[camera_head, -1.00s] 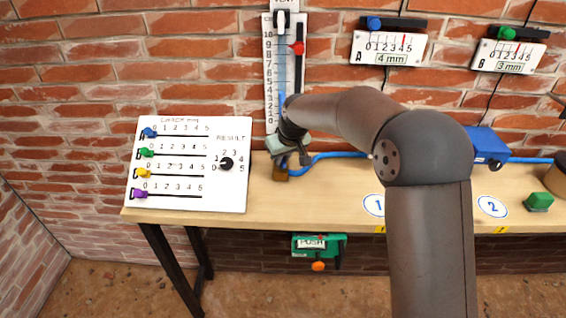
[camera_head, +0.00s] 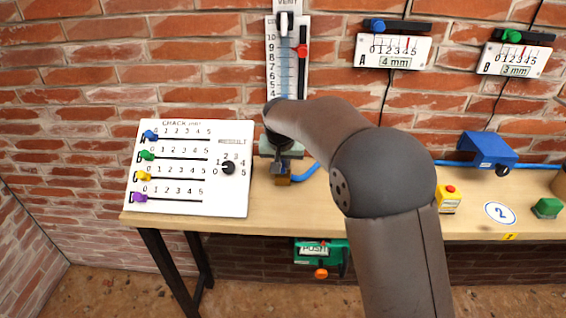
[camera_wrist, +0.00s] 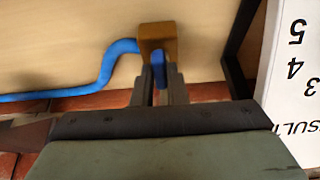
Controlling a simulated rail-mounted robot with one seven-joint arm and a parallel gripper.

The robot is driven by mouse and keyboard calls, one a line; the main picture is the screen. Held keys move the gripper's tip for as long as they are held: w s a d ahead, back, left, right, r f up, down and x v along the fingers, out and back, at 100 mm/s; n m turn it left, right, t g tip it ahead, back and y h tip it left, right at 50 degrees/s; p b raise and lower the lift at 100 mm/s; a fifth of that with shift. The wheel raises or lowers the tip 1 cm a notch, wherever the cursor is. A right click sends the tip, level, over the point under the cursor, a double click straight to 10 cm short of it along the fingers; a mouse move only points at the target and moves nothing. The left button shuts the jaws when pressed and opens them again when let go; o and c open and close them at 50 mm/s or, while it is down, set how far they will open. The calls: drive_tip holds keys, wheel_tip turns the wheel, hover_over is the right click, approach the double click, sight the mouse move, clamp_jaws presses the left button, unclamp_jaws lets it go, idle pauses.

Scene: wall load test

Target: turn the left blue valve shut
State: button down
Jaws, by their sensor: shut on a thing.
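The left blue valve handle (camera_wrist: 158,75) shows in the wrist view between my two fingers, in front of a brown valve block (camera_wrist: 157,38). My gripper (camera_wrist: 158,86) is shut on this blue handle. In the head view my gripper (camera_head: 280,167) is at the brown valve block (camera_head: 283,180) on the table, below the vertical scale. My wrist hides the blue handle there. A blue hose (camera_wrist: 112,58) runs from the block; it also shows in the head view (camera_head: 307,172). The handle's exact angle is hard to tell.
A white panel with coloured sliders (camera_head: 190,168) stands left of my gripper. The vertical scale (camera_head: 286,70) with a red marker is on the wall behind. A blue device (camera_head: 487,150), yellow box (camera_head: 449,200) and green block (camera_head: 547,208) are at right. My arm covers the middle of the table.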

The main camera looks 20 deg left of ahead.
idle(0.3)
drive_tip(key=c, duration=1.4)
unclamp_jaws()
drive_tip(key=shift+c, duration=0.2)
drive_tip(key=v, duration=1.7)
drive_tip(key=shift+r, duration=0.25)
drive_tip(key=shift+d, duration=0.1)
drive_tip(key=s+d+f+m+g+h+p, duration=0.15)
drive_tip(key=s+d, duration=0.25)
drive_tip(key=d, duration=0.6)
drive_tip(key=s+d+f, duration=0.3)
drive_tip(key=s+d, duration=0.1)
drive_tip(key=d, duration=0.7)
drive_tip(key=s+d+f+g, duration=0.1)
drive_tip(key=s+d+f, duration=0.3)
drive_tip(key=s, duration=0.5)
drive_tip(key=s+d+f+g+p, duration=0.1)
drive_tip(key=s+d+f, duration=0.4)
drive_tip(key=s+d, duration=0.3)
drive_tip(key=shift+s+d+m, duration=0.25)
drive_tip(key=shift+s+m, duration=0.2)
drive_tip(key=shift+s, duration=0.4)
